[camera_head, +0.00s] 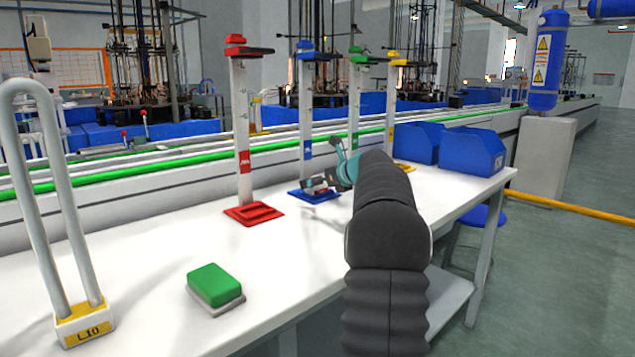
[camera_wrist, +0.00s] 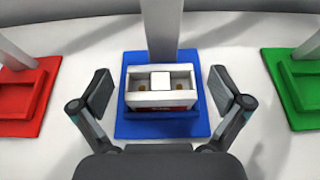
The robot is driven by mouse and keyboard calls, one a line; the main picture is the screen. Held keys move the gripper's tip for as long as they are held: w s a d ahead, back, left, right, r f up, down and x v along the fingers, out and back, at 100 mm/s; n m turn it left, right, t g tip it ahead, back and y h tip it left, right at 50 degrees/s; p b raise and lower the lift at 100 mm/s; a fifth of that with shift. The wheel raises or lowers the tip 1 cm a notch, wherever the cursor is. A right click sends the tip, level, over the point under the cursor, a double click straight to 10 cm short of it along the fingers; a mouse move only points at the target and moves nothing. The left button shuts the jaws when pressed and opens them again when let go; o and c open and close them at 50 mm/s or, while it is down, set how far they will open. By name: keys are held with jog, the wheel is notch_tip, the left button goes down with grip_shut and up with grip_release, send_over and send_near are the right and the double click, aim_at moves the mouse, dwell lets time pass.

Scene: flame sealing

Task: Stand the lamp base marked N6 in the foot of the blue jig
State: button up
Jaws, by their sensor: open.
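The blue jig stands on the table, with its white post (camera_head: 306,130) and blue foot (camera_head: 325,197). In the wrist view its blue foot (camera_wrist: 133,128) is central. A white, box-like lamp base (camera_wrist: 162,99) sits at the foot, in front of the post, with a partly seen red label on its near side; I cannot read the mark. My gripper (camera_wrist: 160,88) is open, with one finger on each side of the base and a gap at both sides. In the head view my gripper (camera_head: 320,185) is low at the blue foot, partly hidden by my arm.
The red jig (camera_head: 253,214) is left of the blue one; the green jig foot (camera_wrist: 300,105) is right. A yellow jig (camera_head: 392,105) and blue bins (camera_head: 470,152) stand beyond. A green-topped block (camera_head: 215,283) and a lamp with base marked L10 (camera_head: 84,326) are nearer, left.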

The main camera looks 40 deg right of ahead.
jog(key=shift+s, duration=0.15)
jog(key=v, duration=1.1)
jog(key=shift+s+r, duration=0.15)
jog(key=shift+s, duration=0.15)
